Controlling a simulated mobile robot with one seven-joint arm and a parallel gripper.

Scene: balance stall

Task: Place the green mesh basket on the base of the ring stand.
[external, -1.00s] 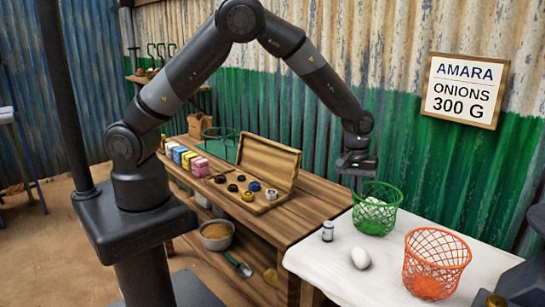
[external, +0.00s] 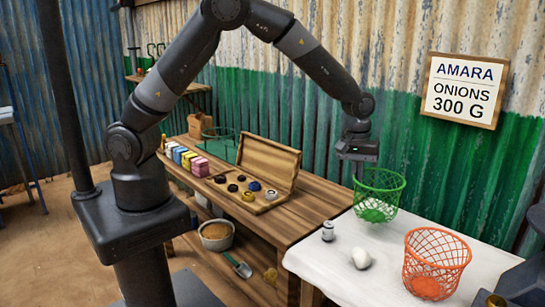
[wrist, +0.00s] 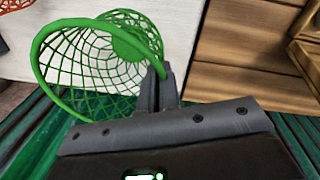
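The green mesh basket (external: 379,181) hangs from my gripper (external: 358,174), just above the white-covered table by the wall. In the wrist view the basket (wrist: 75,62) spreads to the left of my gripper (wrist: 155,90). The two fingers are close together on its rim, and it looks empty. A thin green ring (external: 220,130) over a green base (external: 226,155), which looks like the ring stand, is at the far back of the wooden bench. My gripper is well to the right of it. Its details are too small to tell.
An orange mesh basket (external: 436,262), a white egg-shaped object (external: 361,258) and a small metal cylinder (external: 327,231) stand on the white table (external: 340,275). An open wooden weight box (external: 268,160) and several coloured packets (external: 185,157) occupy the bench (external: 315,205) in between.

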